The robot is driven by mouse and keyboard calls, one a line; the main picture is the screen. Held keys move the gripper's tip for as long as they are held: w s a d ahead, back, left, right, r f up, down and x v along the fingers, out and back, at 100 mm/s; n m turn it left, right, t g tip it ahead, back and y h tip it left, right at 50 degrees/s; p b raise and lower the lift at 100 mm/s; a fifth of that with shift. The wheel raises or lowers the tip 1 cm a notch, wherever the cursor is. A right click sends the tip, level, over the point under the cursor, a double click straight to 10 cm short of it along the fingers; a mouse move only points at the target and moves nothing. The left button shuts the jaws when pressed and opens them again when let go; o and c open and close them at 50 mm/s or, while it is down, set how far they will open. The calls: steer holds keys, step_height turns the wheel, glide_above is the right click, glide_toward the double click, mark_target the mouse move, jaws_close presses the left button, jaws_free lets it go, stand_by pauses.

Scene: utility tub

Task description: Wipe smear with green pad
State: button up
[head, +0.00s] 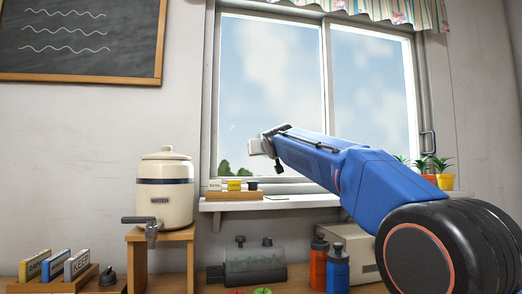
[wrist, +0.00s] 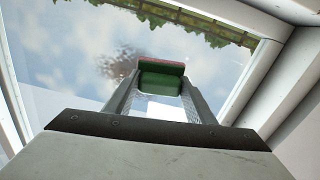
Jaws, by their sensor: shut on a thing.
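My gripper (wrist: 158,98) is shut on the green pad (wrist: 160,81), which has a reddish edge along its far side. In the wrist view the pad is held between the fingertips in front of the window glass. The smear (wrist: 121,58) is a grey, speckled patch on the glass, just left of the pad and partly beside its left end. I cannot tell whether the pad touches the glass. In the head view my gripper (head: 264,144) is at the window (head: 270,80), near the lower part of the left pane. I cannot make out the pad or smear clearly there.
A wooden block (head: 234,195) with labelled pieces stands on the window sill (head: 280,203) below my gripper. Potted plants (head: 441,180) stand at the right of the sill. A water crock (head: 166,190) stands on a wooden stand at left. Bottles (head: 318,264) stand below.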

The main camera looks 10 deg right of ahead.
steer(key=shift+w+d, duration=0.1)
steer(key=d, duration=1.1)
steer(key=shift+d, duration=0.4)
stand_by(0.8)
steer(key=shift+r, duration=0.1)
steer(key=a+r, duration=0.1)
steer(key=a, duration=0.7)
steer(key=shift+r, duration=0.35)
stand_by(0.7)
steer(key=shift+a, duration=0.15)
steer(key=shift+a, duration=1.8)
